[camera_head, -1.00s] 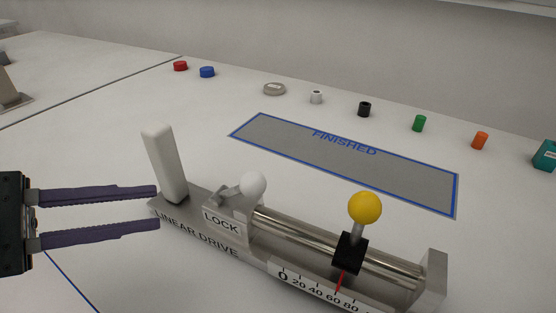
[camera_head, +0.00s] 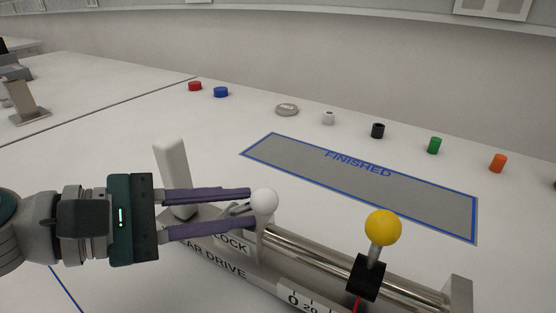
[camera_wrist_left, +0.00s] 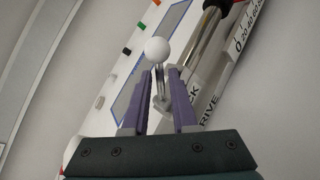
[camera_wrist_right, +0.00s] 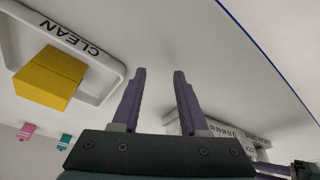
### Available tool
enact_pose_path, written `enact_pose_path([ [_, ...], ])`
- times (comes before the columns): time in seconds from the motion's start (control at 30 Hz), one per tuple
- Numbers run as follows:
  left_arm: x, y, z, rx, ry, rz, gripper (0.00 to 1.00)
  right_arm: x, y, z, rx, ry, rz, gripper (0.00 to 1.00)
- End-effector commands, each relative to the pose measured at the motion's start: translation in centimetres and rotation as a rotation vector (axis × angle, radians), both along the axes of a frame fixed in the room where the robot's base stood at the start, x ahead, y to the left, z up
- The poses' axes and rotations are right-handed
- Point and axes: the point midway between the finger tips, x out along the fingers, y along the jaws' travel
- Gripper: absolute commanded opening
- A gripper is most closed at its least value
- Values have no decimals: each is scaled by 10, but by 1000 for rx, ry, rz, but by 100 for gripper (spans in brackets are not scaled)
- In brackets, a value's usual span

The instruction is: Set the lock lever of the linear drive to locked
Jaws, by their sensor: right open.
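The linear drive (camera_head: 330,250) lies on the white table, with a fixed pale upright block (camera_head: 172,170) at its left end. Its lock lever has a white ball knob (camera_head: 265,201) and a metal rod, just above the LOCK label (camera_head: 232,244). My left gripper (camera_head: 252,206) reaches in from the left, open, its fingers on either side of the lever. In the left wrist view the lever rod (camera_wrist_left: 160,82) stands between the fingers with gaps beside it; the white ball (camera_wrist_left: 157,49) is beyond the tips. My right gripper (camera_wrist_right: 159,72) is open and empty.
A yellow ball knob (camera_head: 383,228) stands on the drive's black slider (camera_head: 366,277). The FINISHED area (camera_head: 365,185) behind is empty. Several small coloured parts line the back. In the right wrist view a CLEAN tray (camera_wrist_right: 122,72) holds a yellow block (camera_wrist_right: 49,78).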

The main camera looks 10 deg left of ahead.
Motion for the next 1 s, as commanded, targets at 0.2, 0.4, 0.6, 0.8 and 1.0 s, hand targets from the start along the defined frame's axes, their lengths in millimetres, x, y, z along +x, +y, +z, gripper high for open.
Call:
enact_pose_path([
  [0.2,0,0,0,0,0,0,9,0,0,0,0,0,0,43],
  [0.4,0,0,0,0,0,0,0,0,0,0,0,1,0,43],
  [0.6,0,0,0,0,1,-1,0,0,0,0,0,1,0,43],
  [0.8,0,1,0,1,1,0,0,0,0,0,0,1,0,43],
  [1.0,-1,1,0,1,1,0,0,0,0,0,0,1,0,43],
])
